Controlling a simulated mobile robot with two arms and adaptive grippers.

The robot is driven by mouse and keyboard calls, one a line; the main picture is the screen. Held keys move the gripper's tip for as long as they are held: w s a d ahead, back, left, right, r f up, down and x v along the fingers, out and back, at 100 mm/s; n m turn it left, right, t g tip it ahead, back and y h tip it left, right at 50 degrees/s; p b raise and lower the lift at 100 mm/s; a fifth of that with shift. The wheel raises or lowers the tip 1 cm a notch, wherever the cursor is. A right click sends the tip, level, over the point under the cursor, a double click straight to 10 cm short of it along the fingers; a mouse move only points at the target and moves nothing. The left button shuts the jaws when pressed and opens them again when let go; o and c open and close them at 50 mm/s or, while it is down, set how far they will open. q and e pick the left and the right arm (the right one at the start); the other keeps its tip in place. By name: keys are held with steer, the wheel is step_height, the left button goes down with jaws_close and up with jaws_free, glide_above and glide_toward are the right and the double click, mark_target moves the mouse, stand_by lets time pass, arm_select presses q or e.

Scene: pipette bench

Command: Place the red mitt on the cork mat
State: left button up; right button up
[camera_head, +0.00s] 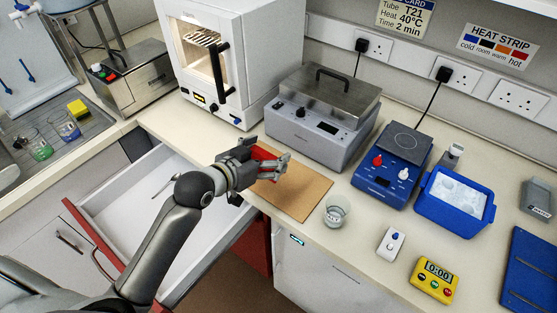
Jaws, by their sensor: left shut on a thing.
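My left gripper (277,167) is shut on the red mitt (262,154). It holds the mitt over the far left part of the cork mat (301,197). Most of the mitt is hidden behind the gripper's fingers, and I cannot tell whether it touches the mat. The cork mat lies flat on the bench near its front edge, and its bare right part shows. My right gripper is not in view.
An open drawer (120,209) juts out below the bench on the left. A grey lidded bath (318,132) stands behind the mat. A glass beaker (336,211) and a blue hotplate (384,184) stand to the right. A white oven (226,106) is at the back left.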

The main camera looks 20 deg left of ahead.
arm_select(q)
steer(key=w+f, duration=0.3)
steer(key=w+d+f+p, duration=0.1)
steer(key=w+f, duration=0.2)
steer(key=shift+d+f, duration=0.15)
steer(key=shift+f, duration=0.15)
step_height(320, 180, down, 2)
steer(key=shift+f+p, duration=0.1)
steer(key=shift+p, duration=0.4)
steer(key=shift+f, duration=0.25)
steer(key=shift+s, duration=0.1)
steer(key=shift+f, duration=0.2)
steer(key=o, duration=0.8)
steer(key=shift+o, duration=0.9)
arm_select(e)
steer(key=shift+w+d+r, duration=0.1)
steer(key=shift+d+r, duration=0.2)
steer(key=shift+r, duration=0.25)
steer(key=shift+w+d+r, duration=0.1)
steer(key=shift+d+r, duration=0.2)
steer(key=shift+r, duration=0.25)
